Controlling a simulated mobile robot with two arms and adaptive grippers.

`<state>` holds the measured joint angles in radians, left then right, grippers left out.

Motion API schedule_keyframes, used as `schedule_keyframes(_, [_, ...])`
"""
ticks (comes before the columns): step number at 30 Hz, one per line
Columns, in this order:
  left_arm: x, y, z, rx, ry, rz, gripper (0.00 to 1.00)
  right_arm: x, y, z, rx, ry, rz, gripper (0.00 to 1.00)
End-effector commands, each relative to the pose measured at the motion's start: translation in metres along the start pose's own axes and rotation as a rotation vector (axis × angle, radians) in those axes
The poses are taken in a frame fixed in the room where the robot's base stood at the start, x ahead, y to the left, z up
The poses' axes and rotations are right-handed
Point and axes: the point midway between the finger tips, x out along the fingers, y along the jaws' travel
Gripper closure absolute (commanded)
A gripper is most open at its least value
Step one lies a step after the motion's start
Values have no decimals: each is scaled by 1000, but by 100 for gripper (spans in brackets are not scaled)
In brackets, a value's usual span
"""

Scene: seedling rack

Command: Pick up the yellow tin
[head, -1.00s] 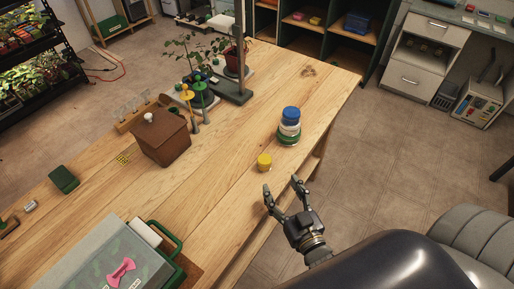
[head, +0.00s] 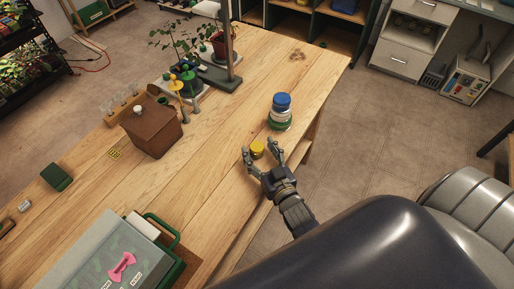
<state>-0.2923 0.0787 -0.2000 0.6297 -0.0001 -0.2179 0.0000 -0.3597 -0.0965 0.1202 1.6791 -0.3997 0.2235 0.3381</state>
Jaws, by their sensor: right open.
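My left gripper is not in the head view.
A stack of blue, white and green round containers (head: 281,112) stands just behind the tin. A brown box with a white knob (head: 152,128) stands to the left. A green-handled crate (head: 160,232) is at the near left. Bare table lies between them.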

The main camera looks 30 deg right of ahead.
Motion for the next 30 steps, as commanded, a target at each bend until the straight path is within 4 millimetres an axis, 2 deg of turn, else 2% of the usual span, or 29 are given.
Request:
schedule_keyframes(1, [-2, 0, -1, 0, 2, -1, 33, 8, 0, -2, 0, 2, 0, 39])
schedule_keyframes(5, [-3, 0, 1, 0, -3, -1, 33, 18, 0, -1, 1, 1, 0, 39])
schedule_keyframes(13, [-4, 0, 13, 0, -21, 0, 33, 20, 0, 0, 1, 0, 0, 39])
schedule_keyframes(14, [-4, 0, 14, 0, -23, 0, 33, 20, 0, 0, 1, 0, 0, 43])
schedule_keyframes(18, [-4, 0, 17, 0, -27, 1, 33, 20, 0, 0, 1, 0, 0, 75])
schedule_keyframes(20, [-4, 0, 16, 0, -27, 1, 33, 20, 0, 0, 1, 0, 0, 87])
schedule_keyframes(30, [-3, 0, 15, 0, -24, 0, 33, 20, 0, 0, 0, 1, 0, 87])
